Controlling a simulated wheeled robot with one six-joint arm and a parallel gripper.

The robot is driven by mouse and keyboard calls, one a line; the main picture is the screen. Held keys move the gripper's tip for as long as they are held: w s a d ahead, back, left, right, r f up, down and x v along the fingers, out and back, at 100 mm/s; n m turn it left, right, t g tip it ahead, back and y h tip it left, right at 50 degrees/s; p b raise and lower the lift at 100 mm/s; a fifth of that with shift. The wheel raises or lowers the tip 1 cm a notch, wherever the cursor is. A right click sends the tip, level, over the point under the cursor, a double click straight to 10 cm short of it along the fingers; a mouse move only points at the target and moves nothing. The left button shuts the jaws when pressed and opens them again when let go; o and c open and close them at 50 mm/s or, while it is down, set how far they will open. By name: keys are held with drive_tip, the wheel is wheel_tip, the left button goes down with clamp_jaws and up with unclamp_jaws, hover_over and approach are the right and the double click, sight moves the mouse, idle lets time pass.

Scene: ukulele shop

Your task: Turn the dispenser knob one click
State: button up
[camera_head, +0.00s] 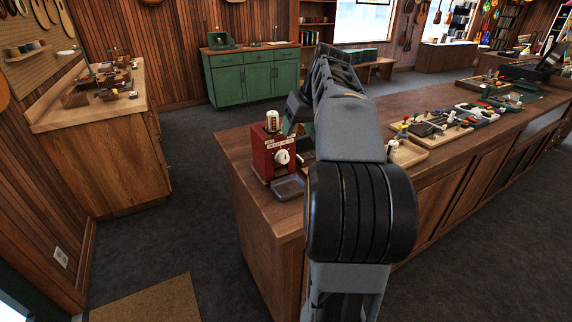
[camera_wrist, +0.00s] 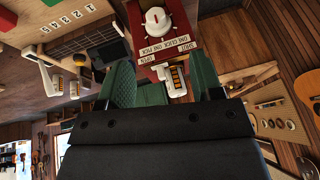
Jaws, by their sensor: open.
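The red dispenser (camera_head: 266,165) stands upright on the near left end of the wooden counter. Its white knob (camera_head: 283,157) faces the front right, and it also shows in the wrist view (camera_wrist: 157,20), with white labels beside it, one reading "one click one pick". A clear holder with a coloured stack (camera_head: 272,121) sits on top of the dispenser. A dark tray (camera_head: 288,188) lies at its foot. My gripper (camera_wrist: 163,82) has its two green fingers apart, with nothing held between them. The knob lies beyond the fingertips, apart from them. In the head view my arm hides most of the gripper.
The counter (camera_head: 262,215) runs back to the right. A wooden board with small coloured parts (camera_head: 435,126) and a smaller tray (camera_head: 405,152) lie right of my arm. A green cabinet (camera_head: 254,78) and a side workbench (camera_head: 115,150) stand across open floor.

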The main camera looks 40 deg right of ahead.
sight(286, 158)
drive_tip(key=x, duration=0.9)
drive_tip(key=d+x, duration=0.1)
drive_tip(key=x, duration=0.3)
drive_tip(key=shift+w+f+b, duration=0.1)
drive_tip(key=shift+f+b, duration=0.2)
drive_tip(key=shift+b, duration=0.1)
drive_tip(key=c, duration=0.6)
drive_tip(key=shift+c, duration=0.2)
drive_tip(key=shift+r, duration=0.1)
